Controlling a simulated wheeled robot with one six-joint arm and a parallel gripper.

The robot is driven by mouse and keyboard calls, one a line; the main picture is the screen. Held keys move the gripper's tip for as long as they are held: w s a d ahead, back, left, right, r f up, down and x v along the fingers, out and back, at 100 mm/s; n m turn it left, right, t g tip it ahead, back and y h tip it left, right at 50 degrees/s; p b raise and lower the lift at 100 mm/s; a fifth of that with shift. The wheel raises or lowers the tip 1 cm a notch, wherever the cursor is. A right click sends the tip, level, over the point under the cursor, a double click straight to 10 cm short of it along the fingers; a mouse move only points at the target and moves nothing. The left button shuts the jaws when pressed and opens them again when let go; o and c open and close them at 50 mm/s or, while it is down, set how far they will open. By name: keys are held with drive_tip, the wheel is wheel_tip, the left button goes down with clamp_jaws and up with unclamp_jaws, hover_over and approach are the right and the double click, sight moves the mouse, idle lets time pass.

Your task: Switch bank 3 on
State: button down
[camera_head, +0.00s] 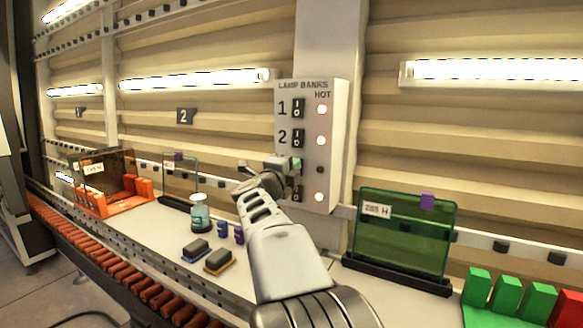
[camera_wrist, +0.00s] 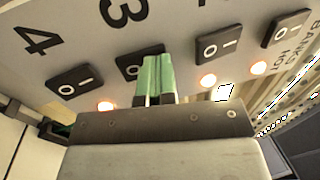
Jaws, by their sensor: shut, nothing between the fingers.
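The lamp bank panel (camera_head: 311,92) stands on the white post, with numbered rocker switches in a column. Lamps 1 (camera_head: 322,109), 2 (camera_head: 321,140) and 4 (camera_head: 319,197) glow; lamp 3 (camera_head: 320,169) is dark. My gripper (camera_head: 295,163) is shut and empty, in front of row 3, hiding that switch in the head view. In the wrist view its green fingertips (camera_wrist: 154,62) overlap the I side of switch 3 (camera_wrist: 129,69), leaving the O side visible. I cannot tell whether they touch it. Switch 4 (camera_wrist: 75,80) and switch 2 (camera_wrist: 217,40) lie on either side, clear of the fingers.
A green glass plate (camera_head: 405,235) stands right of the panel; green blocks (camera_head: 507,299) sit further right. An orange rack (camera_head: 110,200) and roller conveyor (camera_head: 110,265) are at left.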

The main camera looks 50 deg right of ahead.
drive_tip(key=s+a+r+b, duration=0.1)
drive_tip(key=a, duration=0.5)
drive_tip(key=s+a+r+b, duration=0.1)
drive_tip(key=s+a, duration=0.1)
drive_tip(key=a, duration=0.5)
drive_tip(key=shift+s+a+r+b, duration=0.15)
drive_tip(key=shift+a+r+b, duration=0.05)
drive_tip(key=shift+r+b, duration=0.1)
idle(0.3)
drive_tip(key=w+a+f+n+t+y, duration=0.4)
drive_tip(key=w+a+n+t+y, duration=0.5)
drive_tip(key=n+t, duration=0.4)
drive_tip(key=w+a+f+n+g+y, duration=0.2)
drive_tip(key=a+f+n+y, duration=0.55)
drive_tip(key=n, duration=0.25)
drive_tip(key=s+a+f+n+g+y, duration=0.2)
drive_tip(key=f+n, duration=0.1)
drive_tip(key=f, duration=0.2)
drive_tip(key=s+a+f+n+g+y, duration=0.2)
drive_tip(key=s+f, duration=0.1)
drive_tip(key=f, duration=0.3)
drive_tip(key=s+f+n+g+h, duration=0.1)
drive_tip(key=s+f+n+g, duration=0.4)
drive_tip(key=s+f, duration=0.6)
drive_tip(key=s+a+g, duration=0.1)
drive_tip(key=s+g, duration=0.1)
drive_tip(key=shift+s+f+g, duration=0.3)
drive_tip(key=shift+s, duration=0.1)
